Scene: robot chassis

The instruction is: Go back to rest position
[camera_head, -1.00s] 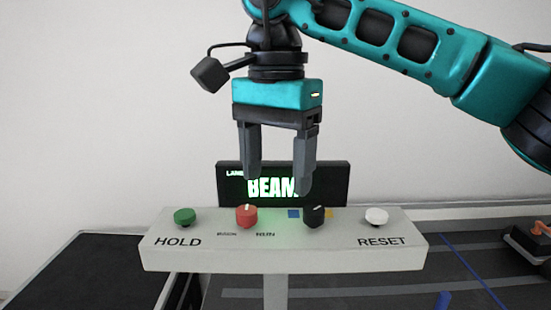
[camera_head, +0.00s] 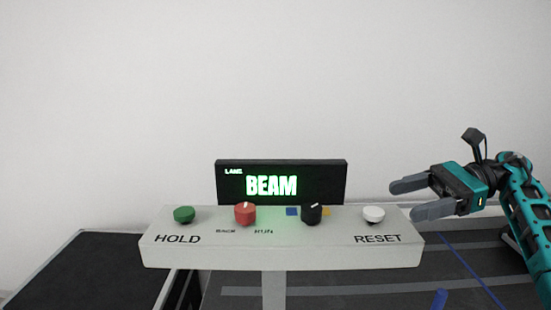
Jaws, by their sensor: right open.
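My right gripper (camera_head: 412,199) is at the right side of the head view, its two grey fingers pointing left. It is open and empty, apart from the control panel (camera_head: 280,254). The white panel carries a green HOLD button (camera_head: 184,214), a red knob (camera_head: 245,214), a black knob (camera_head: 311,214) and a white RESET button (camera_head: 374,215). The display (camera_head: 280,183) behind the panel reads BEAM in green letters. My left gripper is not in view.
A dark flat surface (camera_head: 85,270) lies at the lower left. The space above the panel is clear.

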